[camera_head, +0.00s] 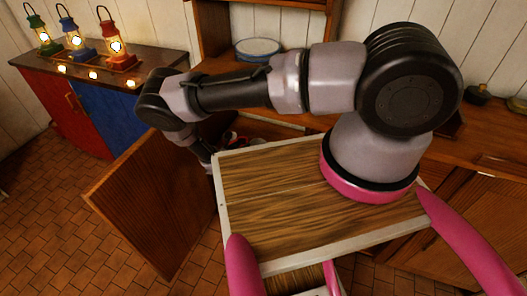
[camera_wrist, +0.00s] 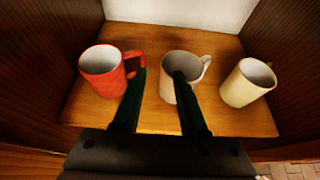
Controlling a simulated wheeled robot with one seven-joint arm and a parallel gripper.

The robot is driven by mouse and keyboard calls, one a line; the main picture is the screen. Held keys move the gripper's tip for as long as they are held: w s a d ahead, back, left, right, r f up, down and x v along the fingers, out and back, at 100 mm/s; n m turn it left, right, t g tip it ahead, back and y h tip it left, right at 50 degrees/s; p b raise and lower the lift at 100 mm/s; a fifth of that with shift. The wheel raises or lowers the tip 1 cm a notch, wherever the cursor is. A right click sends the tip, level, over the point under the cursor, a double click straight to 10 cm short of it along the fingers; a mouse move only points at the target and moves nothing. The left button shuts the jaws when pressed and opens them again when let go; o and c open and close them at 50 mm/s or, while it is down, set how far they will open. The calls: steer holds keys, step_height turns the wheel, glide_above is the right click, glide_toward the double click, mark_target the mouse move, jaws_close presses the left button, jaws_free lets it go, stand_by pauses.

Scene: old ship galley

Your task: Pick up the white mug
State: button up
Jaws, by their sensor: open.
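In the wrist view, the white mug (camera_wrist: 186,66) stands upright on a wooden shelf, in the middle of a row of three mugs, its handle to the right. My gripper (camera_wrist: 159,75) is open and empty. Its left finger lies between the red mug and the white mug, close to the red mug's handle. Its right finger overlaps the front of the white mug; I cannot tell whether it touches or reaches over the rim. In the head view my gripper is mostly hidden at the open cabinet.
A red mug (camera_wrist: 102,72) stands left of the white one, a cream mug (camera_wrist: 247,82) right of it. Dark side walls (camera_wrist: 59,50) bound the shelf (camera_wrist: 225,50). In the head view, the cabinet door (camera_head: 155,205) hangs open. Lanterns (camera_head: 75,40) stand on the far counter.

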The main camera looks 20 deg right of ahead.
mark_target(252, 141)
steer(key=shift+s+f+x, duration=0.1)
steer(key=shift+f+x, duration=0.05)
steer(key=shift+x, duration=1.3)
steer(key=shift+s+f+x, duration=0.1)
steer(key=shift+x, duration=1.35)
steer(key=shift+s+f+x, duration=0.15)
steer(key=shift+x, duration=1.3)
steer(key=shift+d, duration=0.15)
jaws_close()
